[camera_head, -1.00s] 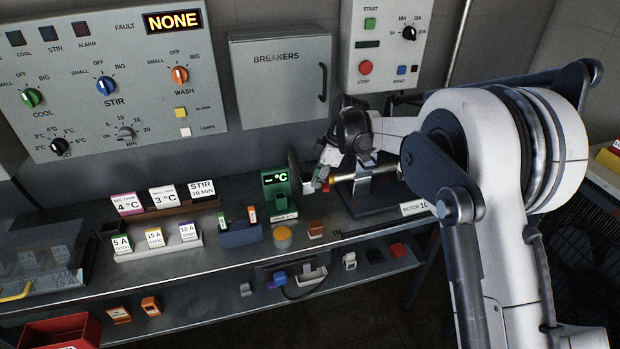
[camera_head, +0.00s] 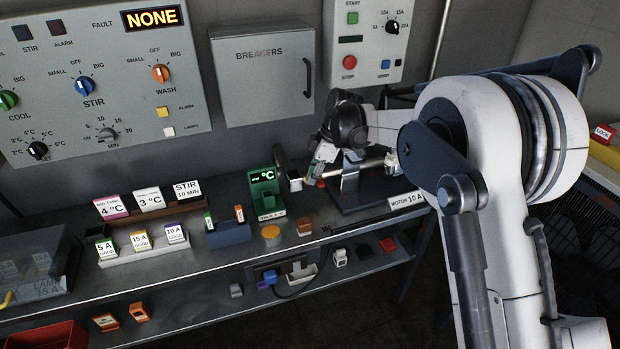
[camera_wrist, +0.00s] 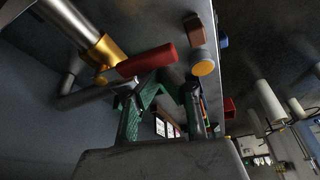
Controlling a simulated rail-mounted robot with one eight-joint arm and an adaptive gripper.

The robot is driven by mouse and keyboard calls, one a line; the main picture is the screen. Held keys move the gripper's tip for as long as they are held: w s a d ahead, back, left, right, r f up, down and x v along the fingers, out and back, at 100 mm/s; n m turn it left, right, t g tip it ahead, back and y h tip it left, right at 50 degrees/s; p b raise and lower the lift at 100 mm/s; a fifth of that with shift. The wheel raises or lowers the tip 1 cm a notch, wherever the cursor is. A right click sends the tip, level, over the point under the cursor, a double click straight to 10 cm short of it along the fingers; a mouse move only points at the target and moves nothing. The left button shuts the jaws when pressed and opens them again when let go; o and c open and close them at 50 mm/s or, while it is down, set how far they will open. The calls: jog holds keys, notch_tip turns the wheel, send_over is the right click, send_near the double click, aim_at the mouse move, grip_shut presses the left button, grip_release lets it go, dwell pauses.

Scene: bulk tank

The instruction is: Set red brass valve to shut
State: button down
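The red valve handle (camera_wrist: 147,60) is near the top of the wrist view. It joins a brass valve body (camera_wrist: 104,52) at the end of a silver pipe (camera_wrist: 75,22) and points away at an angle across the pipe's line. My gripper (camera_wrist: 170,88) has two green-and-dark fingers spread apart, with nothing seen between them. The left finger's tip is close to the handle; I cannot tell if it touches. In the head view my gripper (camera_head: 318,165) is at the valve end of the silver pipe and hides most of the valve; a bit of red handle (camera_head: 320,183) shows below it.
A green box with a °C display (camera_head: 266,190) stands left of my gripper. A round yellow button (camera_wrist: 203,67) and a brown block (camera_wrist: 194,30) are right of the handle. The breaker cabinet (camera_head: 262,80) is on the wall behind. Label cards (camera_head: 150,200) stand left on the bench.

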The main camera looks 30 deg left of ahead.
jog(key=shift+d, duration=0.1)
jog(key=s+a, duration=0.3)
jog(key=v, duration=1)
jog(key=shift+w+a, duration=0.2)
jog(key=shift+w, duration=0.1)
